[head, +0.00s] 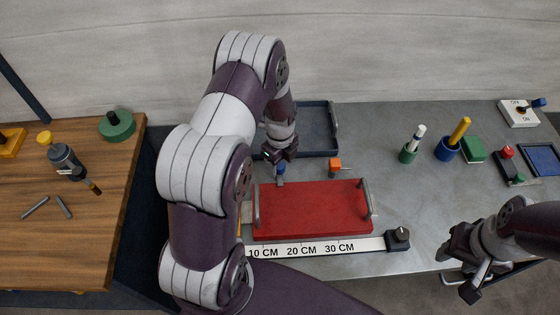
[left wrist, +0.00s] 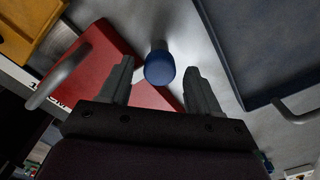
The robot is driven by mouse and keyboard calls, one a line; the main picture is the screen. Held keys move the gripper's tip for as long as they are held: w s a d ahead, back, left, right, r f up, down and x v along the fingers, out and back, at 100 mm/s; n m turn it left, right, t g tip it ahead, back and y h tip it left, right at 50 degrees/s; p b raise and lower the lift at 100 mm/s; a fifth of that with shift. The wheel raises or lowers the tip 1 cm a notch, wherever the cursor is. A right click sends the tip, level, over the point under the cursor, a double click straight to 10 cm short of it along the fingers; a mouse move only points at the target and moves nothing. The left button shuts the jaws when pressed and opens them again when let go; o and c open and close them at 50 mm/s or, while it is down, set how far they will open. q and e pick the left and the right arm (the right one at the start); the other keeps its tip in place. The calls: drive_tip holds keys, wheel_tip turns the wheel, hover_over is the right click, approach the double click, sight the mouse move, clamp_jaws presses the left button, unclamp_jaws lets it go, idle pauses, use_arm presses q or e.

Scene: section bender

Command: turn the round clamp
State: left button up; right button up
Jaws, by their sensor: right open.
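The round clamp appears to be the blue-topped knob (head: 281,168) behind the red board (head: 312,208). Its round blue head (left wrist: 160,67) also shows in the left wrist view, on a thin grey stem. My left gripper (head: 280,157) is just above it, pointing down. In the left wrist view my left gripper (left wrist: 159,78) is open, with one finger on each side of the blue head and visible gaps. An orange square-headed clamp (head: 335,163) stands to its right. My right gripper (head: 468,275) is open at the table's front right edge.
A dark blue tray (head: 322,130) lies behind the clamps. A ruler strip (head: 318,248) with a black stop (head: 397,239) runs along the front. The board has grey handles (head: 367,197). Cups, blocks and a switch (head: 519,113) stand at right; a wooden table (head: 60,245) is at left.

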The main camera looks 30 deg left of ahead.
sight(280, 164)
use_arm(q)
wheel_tip(280, 164, up, 13)
drive_tip(key=b, duration=0.2)
drive_tip(key=shift+f, duration=0.15)
idle(0.3)
drive_tip(key=s+d+r+n, duration=0.1)
drive_tip(key=s+d+n, duration=0.3)
drive_tip(key=n, duration=0.6)
drive_tip(key=s+d+r+n+t, duration=0.1)
drive_tip(key=s+d+n, duration=0.3)
drive_tip(key=s+n, duration=0.5)
drive_tip(key=shift+s+n, duration=0.25)
drive_tip(key=shift+n, duration=0.55)
